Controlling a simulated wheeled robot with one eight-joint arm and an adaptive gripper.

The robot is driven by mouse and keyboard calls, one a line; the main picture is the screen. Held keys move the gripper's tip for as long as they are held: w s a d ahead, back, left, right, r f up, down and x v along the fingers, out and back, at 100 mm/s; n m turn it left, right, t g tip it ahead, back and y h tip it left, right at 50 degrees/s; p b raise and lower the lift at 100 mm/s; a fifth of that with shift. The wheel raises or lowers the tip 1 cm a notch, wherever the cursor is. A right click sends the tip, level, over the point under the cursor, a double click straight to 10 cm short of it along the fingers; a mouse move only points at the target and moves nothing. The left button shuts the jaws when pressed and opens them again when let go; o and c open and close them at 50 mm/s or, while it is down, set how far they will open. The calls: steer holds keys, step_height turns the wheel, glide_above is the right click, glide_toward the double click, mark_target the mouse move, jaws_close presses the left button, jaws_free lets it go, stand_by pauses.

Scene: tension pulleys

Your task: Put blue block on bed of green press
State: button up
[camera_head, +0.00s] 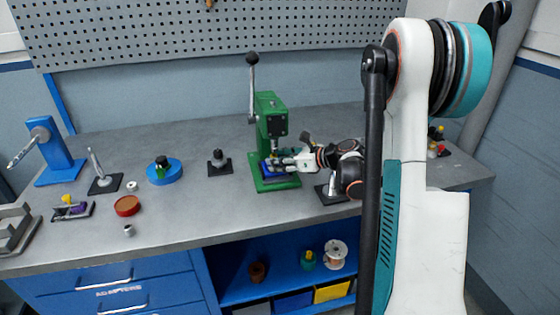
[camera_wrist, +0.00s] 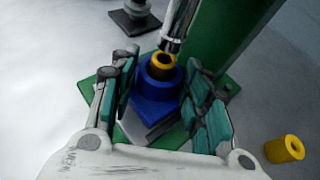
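The green press (camera_head: 268,112) stands at the middle of the bench, its lever up. The blue block (camera_wrist: 152,104) sits at its bed (camera_head: 265,185), beneath the chrome ram (camera_wrist: 178,25). A yellow ring (camera_wrist: 162,62) is set in the block's top. In the head view the block shows as a dark blue shape (camera_head: 270,170) partly behind my gripper (camera_head: 285,164). In the wrist view my gripper (camera_wrist: 160,80) has its teal-padded fingers on either side of the block, seemingly open around it; contact with its sides is hard to make out. A grey plate-like surface (camera_wrist: 140,128) shows below the block.
A loose yellow ring (camera_wrist: 284,149) lies right of the press. A black-based stand (camera_head: 219,163) is left of the press, another (camera_head: 330,194) right under my arm. A blue round fixture (camera_head: 165,174) and red disc (camera_head: 127,206) lie further left.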

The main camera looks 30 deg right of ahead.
steer(key=shift+o, duration=0.5)
steer(key=shift+r, duration=0.15)
steer(key=shift+s+d+r+p, duration=0.15)
steer(key=shift+s+r+p, duration=0.05)
steer(key=shift+p, duration=0.1)
steer(key=p+v, duration=0.2)
steer(key=v, duration=0.9)
steer(key=shift+s+p, duration=0.2)
steer(key=shift+p, duration=0.2)
